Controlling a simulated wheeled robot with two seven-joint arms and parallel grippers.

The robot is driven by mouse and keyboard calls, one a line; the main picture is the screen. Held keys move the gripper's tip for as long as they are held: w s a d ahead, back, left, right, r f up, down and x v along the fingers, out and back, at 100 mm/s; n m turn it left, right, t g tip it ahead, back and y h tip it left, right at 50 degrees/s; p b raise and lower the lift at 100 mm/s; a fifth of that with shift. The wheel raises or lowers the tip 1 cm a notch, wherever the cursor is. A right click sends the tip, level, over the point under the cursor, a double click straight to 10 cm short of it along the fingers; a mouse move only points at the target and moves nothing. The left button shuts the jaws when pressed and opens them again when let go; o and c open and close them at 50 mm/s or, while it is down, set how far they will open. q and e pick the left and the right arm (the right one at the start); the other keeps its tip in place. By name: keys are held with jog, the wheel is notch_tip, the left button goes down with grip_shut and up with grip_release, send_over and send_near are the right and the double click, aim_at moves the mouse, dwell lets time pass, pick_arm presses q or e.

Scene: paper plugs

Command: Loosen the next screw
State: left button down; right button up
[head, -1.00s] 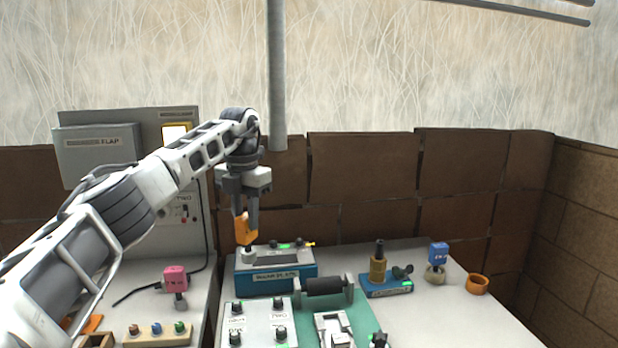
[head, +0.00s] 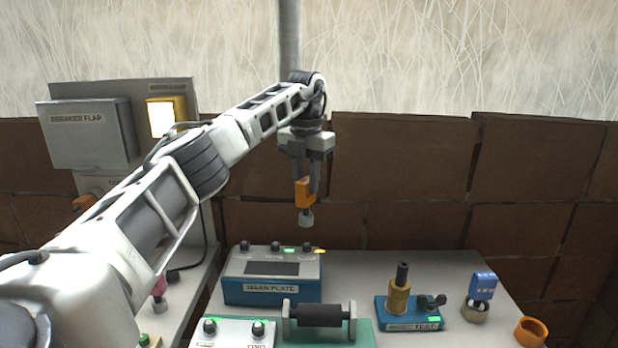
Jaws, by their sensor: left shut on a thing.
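The box's grey top carries three dark screw-like heads: left (head: 245,246), middle (head: 276,246) and right (head: 303,247). A green light (head: 289,250) glows between the middle and right heads, and a yellow piece (head: 320,251) sits at the right edge. My right gripper is not in view.
A dark roller (head: 319,315) on a green mat and a white knob panel (head: 232,331) stand in front. A blue test stand (head: 408,312), a blue-topped tool (head: 482,287) and an orange ring (head: 530,331) are at right. A grey flap cabinet (head: 88,133) is at left.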

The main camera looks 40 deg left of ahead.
aim_at(307, 200)
pick_arm(q)
jog(key=shift+w+f+b, duration=0.1)
jog(key=shift+f+b, duration=0.6)
jog(key=shift+f, duration=1.9)
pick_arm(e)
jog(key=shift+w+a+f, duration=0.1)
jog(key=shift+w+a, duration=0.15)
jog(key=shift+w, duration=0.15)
